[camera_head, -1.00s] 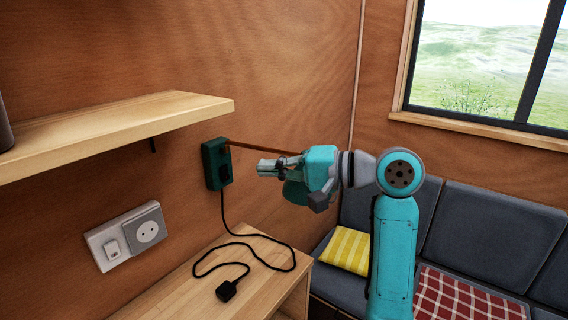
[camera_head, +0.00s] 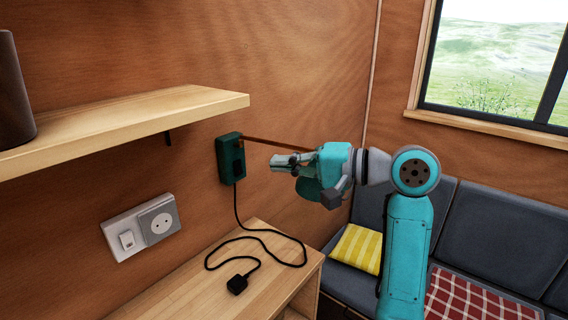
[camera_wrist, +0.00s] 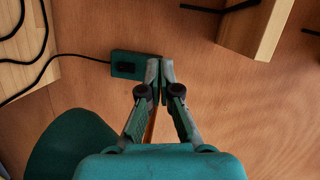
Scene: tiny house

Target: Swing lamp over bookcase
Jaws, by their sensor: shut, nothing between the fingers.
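The lamp has a dark green wall box (camera_head: 231,159), a thin brown arm (camera_head: 275,144) reaching right, and a green shade (camera_head: 307,188) partly hidden behind my gripper. My gripper (camera_head: 278,162) is shut and empty, in front of the lamp arm and to the right of the box. In the wrist view the closed fingertips (camera_wrist: 165,64) lie just right of the box (camera_wrist: 129,66). The shade (camera_wrist: 68,148) is at lower left there, and the arm is mostly hidden by the fingers. I cannot tell whether they touch it. The wooden bookcase (camera_head: 190,300) is below the box.
A black cord runs from the box to a plug (camera_head: 237,284) on the bookcase top. A wall shelf (camera_head: 120,118) holds a dark cylinder (camera_head: 12,95) at upper left. A socket and switch (camera_head: 142,226) are on the wall. A cushioned bench (camera_head: 490,235) stands right, under a window.

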